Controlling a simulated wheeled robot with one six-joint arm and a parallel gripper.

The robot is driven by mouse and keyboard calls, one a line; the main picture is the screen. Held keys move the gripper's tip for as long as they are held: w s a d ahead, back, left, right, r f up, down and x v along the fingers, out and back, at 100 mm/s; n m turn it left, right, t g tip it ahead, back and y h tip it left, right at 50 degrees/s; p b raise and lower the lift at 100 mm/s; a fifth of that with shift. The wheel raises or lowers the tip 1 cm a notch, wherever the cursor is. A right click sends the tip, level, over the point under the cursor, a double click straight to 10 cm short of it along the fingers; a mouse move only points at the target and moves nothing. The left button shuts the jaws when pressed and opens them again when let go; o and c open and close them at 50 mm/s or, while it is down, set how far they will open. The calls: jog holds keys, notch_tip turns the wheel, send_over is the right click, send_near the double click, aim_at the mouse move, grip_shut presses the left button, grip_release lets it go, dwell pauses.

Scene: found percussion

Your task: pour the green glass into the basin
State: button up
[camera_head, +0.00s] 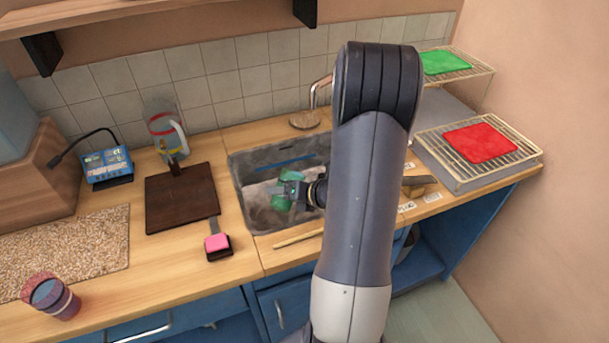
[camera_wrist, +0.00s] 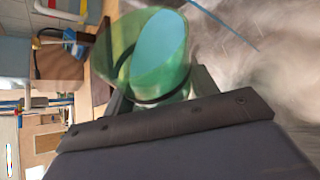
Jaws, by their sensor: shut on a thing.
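The green glass (camera_head: 283,200) is in my gripper (camera_head: 290,190), over the grey basin (camera_head: 240,168) set into the wooden counter. In the wrist view the green glass (camera_wrist: 117,50) is see-through, with its open mouth facing the camera and a light blue fill or surface showing inside it. My gripper (camera_wrist: 165,95) is shut around the glass near its lower part. The glass looks tilted, but I cannot tell its exact angle. The basin (camera_wrist: 265,75) fills the right of the wrist view. My arm hides the basin's right side in the head view.
A tap (camera_head: 316,95) stands behind the basin. A wooden stick (camera_head: 298,238) lies in front. Wire racks (camera_head: 520,155) stand at the right.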

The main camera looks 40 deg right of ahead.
aim_at(280, 177)
jog(key=shift+p, duration=0.5)
jog(key=shift+r+m+g+y+p, duration=0.3)
jog(key=shift+r+m+y+p, duration=0.5)
jog(key=shift+p, duration=1.45)
jog(key=shift+r+m+y+p, duration=0.65)
jog(key=shift+m+y+p, duration=0.3)
jog(key=shift+p, duration=1.65)
jog(key=shift+w+d+r+m+y+p, duration=0.25)
jog(key=shift+d+r+m+y+p, duration=0.35)
jog(key=shift+p, duration=0.65)
jog(key=shift+w+d+r+m+y+p, duration=0.1)
jog(key=shift+d+r+m+y+p, duration=0.3)
jog(key=shift+p, duration=0.35)
jog(key=a+f+n+h+b, duration=0.1)
jog(key=b, duration=0.1)
jog(key=a+f+n+h+b, duration=0.1)
jog(key=f+b, duration=0.1)
jog(key=b, duration=0.1)
jog(key=shift+s, duration=0.35)
jog(key=shift+a+r, duration=0.1)
jog(key=shift+r+n, duration=0.2)
jog(key=shift+n, duration=0.05)
jog(key=shift+f, duration=0.1)
